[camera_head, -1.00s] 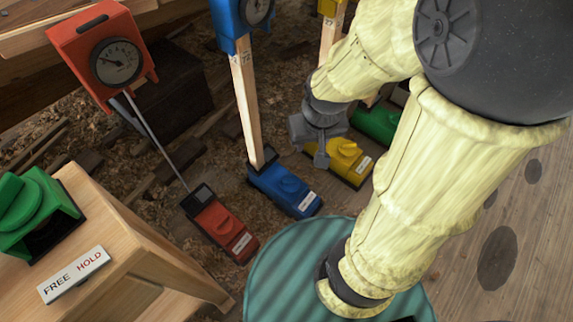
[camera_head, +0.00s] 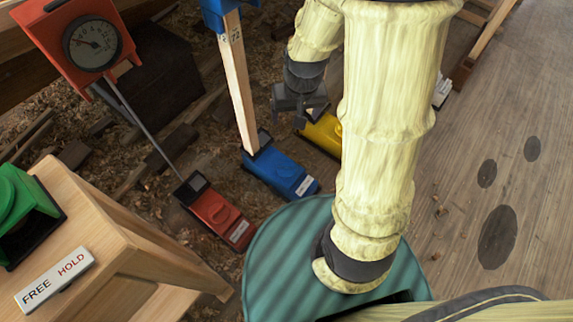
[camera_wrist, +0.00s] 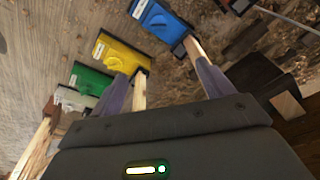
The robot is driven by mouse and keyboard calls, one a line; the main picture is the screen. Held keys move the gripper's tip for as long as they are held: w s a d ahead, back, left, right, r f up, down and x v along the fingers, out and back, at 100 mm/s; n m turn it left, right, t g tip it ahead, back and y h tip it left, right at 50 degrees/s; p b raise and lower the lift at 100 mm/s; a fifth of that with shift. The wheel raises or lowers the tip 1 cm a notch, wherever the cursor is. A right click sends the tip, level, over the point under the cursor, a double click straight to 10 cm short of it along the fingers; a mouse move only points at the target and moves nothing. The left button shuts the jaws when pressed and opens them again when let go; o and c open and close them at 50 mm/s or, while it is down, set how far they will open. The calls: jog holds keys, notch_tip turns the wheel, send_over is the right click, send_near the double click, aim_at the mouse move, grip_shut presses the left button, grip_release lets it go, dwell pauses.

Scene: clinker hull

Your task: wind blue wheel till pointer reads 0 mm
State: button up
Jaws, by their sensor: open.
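The blue base unit (camera_head: 280,172) with its raised blue wheel (camera_head: 288,168) and white label sits on the ground at the foot of a wooden post. It also shows at the top of the wrist view (camera_wrist: 160,18). A blue gauge housing (camera_head: 218,14) tops that post, cut off by the frame edge; its dial and pointer are out of view. My gripper (camera_head: 302,108) is above and behind the blue unit, near the yellow one. Its two fingers (camera_wrist: 163,85) are spread in the wrist view, with nothing between them but ground and a wooden post.
A yellow unit (camera_head: 322,132) stands right of the blue one, partly behind my arm. A red unit (camera_head: 215,212) with a red gauge (camera_head: 92,42) is left. A green unit shows in the wrist view (camera_wrist: 90,82). A wooden stand with a FREE/HOLD label (camera_head: 55,280) is front left.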

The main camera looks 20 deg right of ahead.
jog(key=w+f+m+g+b, duration=0.1)
jog(key=w+f+b, duration=0.3)
jog(key=f, duration=0.8)
jog(key=m+b, duration=0.1)
jog(key=b, duration=0.1)
send_over(286, 164)
notch_tip(286, 164, down, 12)
jog(key=shift+f+g, duration=0.2)
jog(key=shift+g, duration=0.2)
notch_tip(286, 164, down, 17)
jog(key=b, duration=0.9)
jog(key=shift+f+b, duration=0.2)
jog(key=shift+b, duration=0.15)
jog(key=c, duration=1)
jog(key=shift+r, duration=0.1)
jog(key=shift+r+p, duration=0.1)
jog(key=shift+p, duration=0.7)
